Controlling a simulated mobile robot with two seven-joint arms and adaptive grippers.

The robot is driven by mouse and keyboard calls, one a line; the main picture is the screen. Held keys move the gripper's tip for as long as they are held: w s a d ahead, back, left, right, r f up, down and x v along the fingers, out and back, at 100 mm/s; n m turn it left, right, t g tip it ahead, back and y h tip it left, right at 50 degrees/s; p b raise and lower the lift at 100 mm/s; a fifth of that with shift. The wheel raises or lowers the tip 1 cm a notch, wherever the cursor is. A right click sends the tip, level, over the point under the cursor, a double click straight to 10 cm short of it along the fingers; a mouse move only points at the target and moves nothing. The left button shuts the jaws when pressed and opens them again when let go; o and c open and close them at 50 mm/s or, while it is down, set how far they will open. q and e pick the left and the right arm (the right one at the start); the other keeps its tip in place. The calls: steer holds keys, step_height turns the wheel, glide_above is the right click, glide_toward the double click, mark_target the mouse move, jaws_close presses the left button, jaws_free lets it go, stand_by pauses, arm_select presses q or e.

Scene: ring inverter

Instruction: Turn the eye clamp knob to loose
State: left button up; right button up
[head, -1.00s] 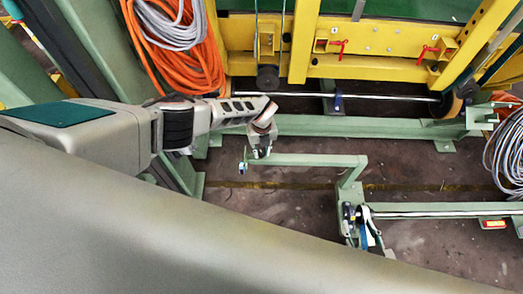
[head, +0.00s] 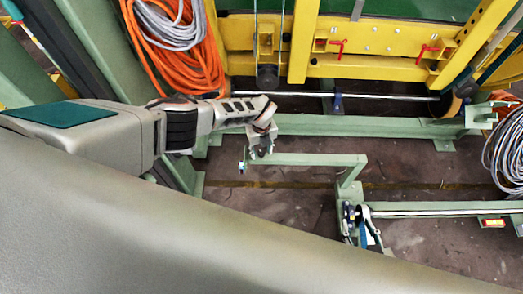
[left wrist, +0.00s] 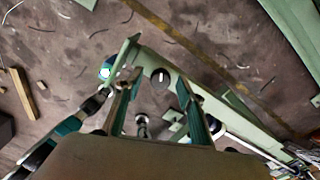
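A round black knob (left wrist: 160,78) with a white mark shows on the green bar in the left wrist view. It appears between the fingers of my left gripper (left wrist: 157,88), which are apart with nothing held between them. I cannot tell how deep the fingers reach or whether they touch the knob. In the head view my left gripper (head: 261,150) hangs at the left end of the green bar (head: 310,160) and hides the knob. The knob's loose or tight setting is not readable. I make out no right gripper.
A small blue and white round part (left wrist: 105,72) sits beside the bar's end. A stand with a blue and white piece (head: 367,237) is at the bar's right. Yellow frame (head: 380,68), orange cable coil (head: 195,65) and a metal rod (head: 390,97) lie behind. Floor between is clear.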

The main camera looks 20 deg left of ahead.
mark_target(261, 152)
arm_select(q)
steer(key=shift+w+r, duration=0.1)
steer(key=shift+r, duration=0.1)
steer(key=shift+w+r, duration=0.1)
steer(key=shift+r, duration=0.45)
step_height(261, 152, up, 11)
steer(key=shift+s+f, duration=0.2)
stand_by(0.5)
